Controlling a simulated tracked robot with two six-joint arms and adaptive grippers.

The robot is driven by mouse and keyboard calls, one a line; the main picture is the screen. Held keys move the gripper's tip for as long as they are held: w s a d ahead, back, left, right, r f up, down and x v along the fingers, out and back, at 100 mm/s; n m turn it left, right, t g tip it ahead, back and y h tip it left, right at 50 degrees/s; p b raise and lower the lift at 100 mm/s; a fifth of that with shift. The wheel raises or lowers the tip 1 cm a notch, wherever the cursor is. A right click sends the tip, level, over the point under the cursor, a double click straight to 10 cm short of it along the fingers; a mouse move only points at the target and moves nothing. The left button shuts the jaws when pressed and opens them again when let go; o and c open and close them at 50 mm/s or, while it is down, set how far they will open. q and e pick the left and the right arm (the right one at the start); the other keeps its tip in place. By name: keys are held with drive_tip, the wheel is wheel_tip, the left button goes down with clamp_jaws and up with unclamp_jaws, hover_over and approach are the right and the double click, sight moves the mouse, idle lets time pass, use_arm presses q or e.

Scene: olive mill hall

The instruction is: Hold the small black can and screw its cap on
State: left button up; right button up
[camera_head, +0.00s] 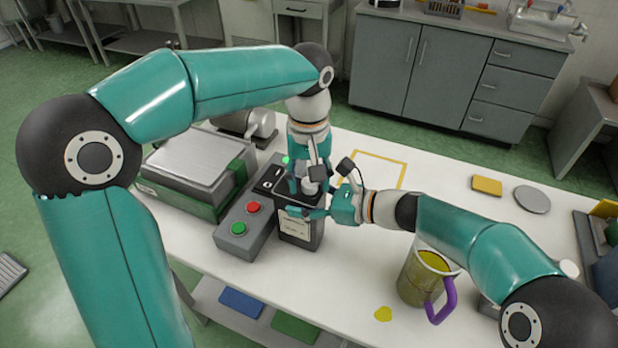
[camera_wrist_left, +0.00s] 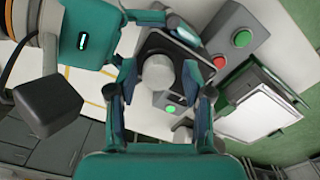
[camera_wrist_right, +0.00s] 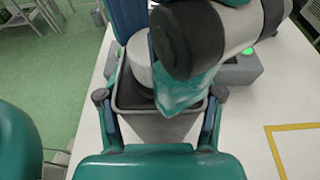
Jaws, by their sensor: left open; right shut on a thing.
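The small black can (camera_head: 300,241) stands upright on the white table, with a pale label on its front. My right gripper (camera_head: 314,212) is shut on it from the right; the right wrist view shows its fingers on both sides of the can (camera_wrist_right: 159,126). The pale grey round cap (camera_wrist_left: 157,73) sits at the can's top; whether it is threaded cannot be told. My left gripper (camera_wrist_left: 160,80) points down from above, open, its fingers on either side of the cap with gaps showing. In the right wrist view my left gripper partly hides the cap (camera_wrist_right: 138,62).
A grey control box (camera_head: 231,240) with red and green buttons stands close left of the can. A green-sided scale (camera_head: 180,193) is farther left. A yellow jug (camera_head: 412,287) with a purple handle stands front right. A yellow outline (camera_head: 404,174) marks clear table behind my right wrist.

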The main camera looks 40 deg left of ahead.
use_arm(q)
drive_tip(key=n, duration=1.2)
drive_tip(key=shift+w, duration=0.15)
